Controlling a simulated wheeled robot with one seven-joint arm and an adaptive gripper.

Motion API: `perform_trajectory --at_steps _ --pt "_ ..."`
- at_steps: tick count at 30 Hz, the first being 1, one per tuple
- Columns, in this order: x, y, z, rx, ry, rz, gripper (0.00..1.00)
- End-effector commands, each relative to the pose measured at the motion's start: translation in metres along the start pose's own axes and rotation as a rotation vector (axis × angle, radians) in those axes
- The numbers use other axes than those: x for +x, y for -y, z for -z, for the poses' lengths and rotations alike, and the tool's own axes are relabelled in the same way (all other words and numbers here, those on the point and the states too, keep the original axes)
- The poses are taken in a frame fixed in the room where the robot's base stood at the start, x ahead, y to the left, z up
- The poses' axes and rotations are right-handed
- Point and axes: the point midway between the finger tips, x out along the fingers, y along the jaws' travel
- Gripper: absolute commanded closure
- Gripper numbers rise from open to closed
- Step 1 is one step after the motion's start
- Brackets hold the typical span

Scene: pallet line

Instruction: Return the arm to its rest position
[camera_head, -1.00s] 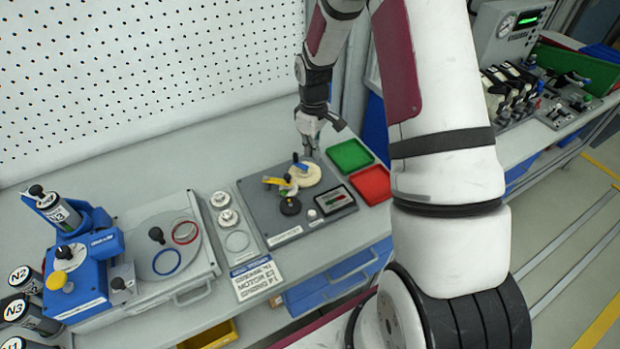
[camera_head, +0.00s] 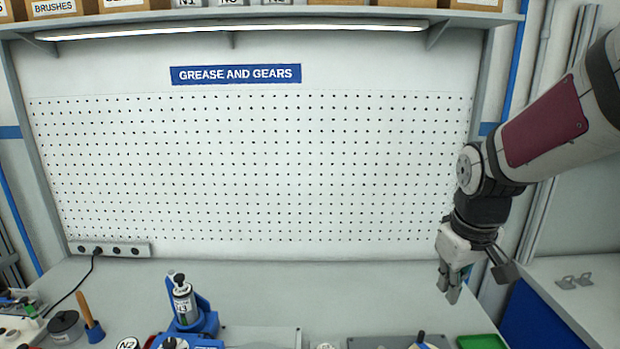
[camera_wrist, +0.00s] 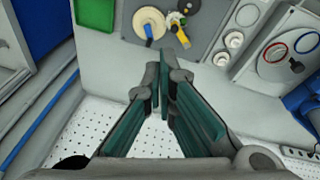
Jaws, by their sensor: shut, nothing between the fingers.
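My gripper (camera_head: 450,284) is at the right side of the head view, raised above the right end of the bench and pointing down. In the wrist view its two green-padded fingers (camera_wrist: 163,58) come together at the tips with nothing between them. The arm comes in from the upper right of the head view, bent at a joint above the gripper. In the wrist view the gripper is apart from the grey plate with the cream disc (camera_wrist: 149,25) and the yellow part (camera_wrist: 182,38).
The bench top (camera_head: 330,285) is clear at the back below the pegboard (camera_head: 250,170). A blue stand holding a canister (camera_head: 184,303) is at the front. A green tray (camera_head: 481,342) shows at the bottom edge. A shelf with boxes (camera_head: 230,22) runs overhead.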

Motion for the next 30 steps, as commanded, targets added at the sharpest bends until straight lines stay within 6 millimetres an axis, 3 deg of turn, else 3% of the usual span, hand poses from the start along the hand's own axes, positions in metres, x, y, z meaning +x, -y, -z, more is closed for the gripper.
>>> perform_trajectory --at_steps 3,12,21,30 --pt "-0.035 0.016 -0.016 0.050 -0.055 -0.015 1.00" --pt "-0.093 0.056 -0.072 0.185 -0.180 -0.006 1.00" --pt "-0.110 0.082 -0.115 0.276 -0.264 0.029 1.00" --pt "-0.111 0.085 -0.121 0.290 -0.273 0.036 1.00"
